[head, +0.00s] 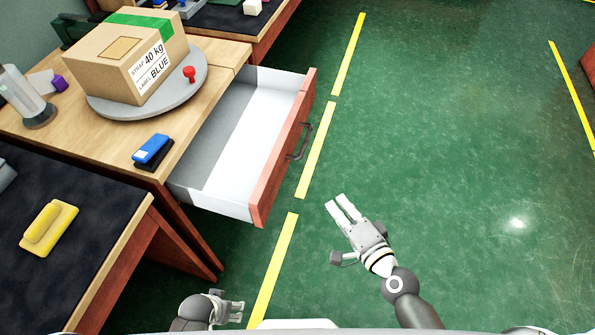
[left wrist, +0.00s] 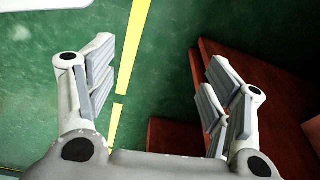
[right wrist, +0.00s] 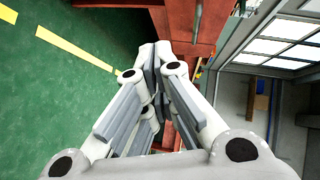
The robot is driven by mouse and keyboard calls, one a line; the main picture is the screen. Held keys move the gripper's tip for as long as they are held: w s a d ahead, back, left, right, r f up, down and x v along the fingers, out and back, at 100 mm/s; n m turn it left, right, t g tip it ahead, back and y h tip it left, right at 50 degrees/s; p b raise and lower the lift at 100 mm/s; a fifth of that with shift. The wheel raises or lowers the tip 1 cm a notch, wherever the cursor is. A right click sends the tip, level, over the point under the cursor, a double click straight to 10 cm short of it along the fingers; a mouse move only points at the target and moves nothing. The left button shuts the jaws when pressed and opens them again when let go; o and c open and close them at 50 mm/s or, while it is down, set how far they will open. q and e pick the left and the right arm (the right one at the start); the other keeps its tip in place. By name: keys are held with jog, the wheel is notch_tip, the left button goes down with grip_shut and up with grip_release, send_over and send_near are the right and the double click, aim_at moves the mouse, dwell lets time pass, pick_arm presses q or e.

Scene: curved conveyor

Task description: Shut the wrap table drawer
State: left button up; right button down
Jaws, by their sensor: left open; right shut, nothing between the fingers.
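The wrap table (head: 95,140) stands at the left in the head view. Its drawer (head: 235,140) is pulled well out to the right, with a white, empty inside. The drawer has a red-brown front (head: 270,175) with a dark handle (head: 298,143). My right gripper (head: 342,206) is shut and empty, below and right of the handle in the picture, apart from it; it also shows shut in the right wrist view (right wrist: 155,60). My left gripper (head: 236,310) is low at the picture's bottom, away from the drawer; the left wrist view (left wrist: 158,75) shows it open and empty.
A cardboard box (head: 130,60) sits on a grey turntable (head: 185,95) with a red knob. A blue object (head: 152,149) lies near the open drawer. A dark-topped table (head: 70,270) with a yellow item stands lower left. Green floor to the right is clear.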

notch_tip(320, 180, up, 7)
jog(key=a+m+t+y+b, duration=0.2)
jog(key=b, duration=0.1)
jog(key=p, duration=0.3)
send_near(287, 140)
jog(key=w+d, duration=0.2)
jog(key=a, duration=0.1)
jog(key=w+a, duration=0.1)
jog(key=a, duration=0.1)
jog(key=shift+w+a+r, duration=0.25)
jog(key=shift+w+a, duration=0.05)
jog(key=shift+a, duration=0.1)
pick_arm(q)
notch_tip(287, 140, down, 7)
jog(key=s, duration=0.2)
jog(key=shift+s+a+r, duration=0.2)
jog(key=shift+s, duration=0.15)
pick_arm(e)
jog(key=shift+w+a+f, duration=0.1)
jog(key=shift+a, duration=0.1)
pick_arm(q)
jog(key=shift+a, duration=0.1)
